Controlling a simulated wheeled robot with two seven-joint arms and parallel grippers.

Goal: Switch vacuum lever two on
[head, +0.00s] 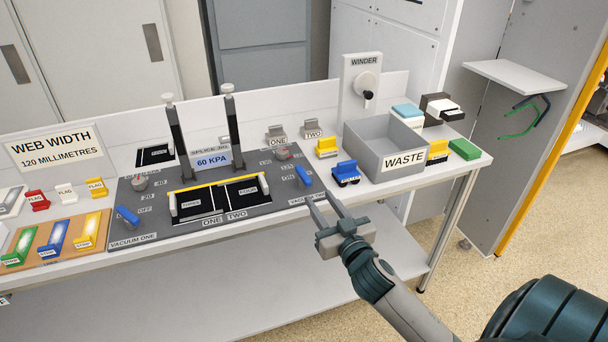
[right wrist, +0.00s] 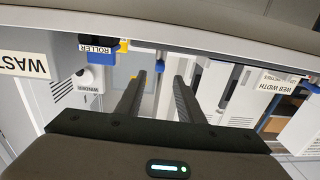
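The vacuum two lever is a blue handle (head: 303,175) at the right end of the grey splicing board (head: 270,197), tilted with its upper end to the left. My right gripper (head: 321,198) is open and empty, just in front of the board's right edge, close to the lever but apart from it. In the right wrist view a small blue piece (right wrist: 160,62) shows between and beyond the two open fingers (right wrist: 160,78); it looks like this lever. A similar blue lever (head: 127,216) stands by the "VACUUM ONE" label. My left gripper is not in view.
A blue roller block (head: 345,173) stands just right of the lever, with the grey waste bin (head: 363,150) behind it. Two upright dark posts (head: 232,125) and a yellow-edged bar (head: 217,182) stand on the board. Colored flags (head: 97,188) lie left.

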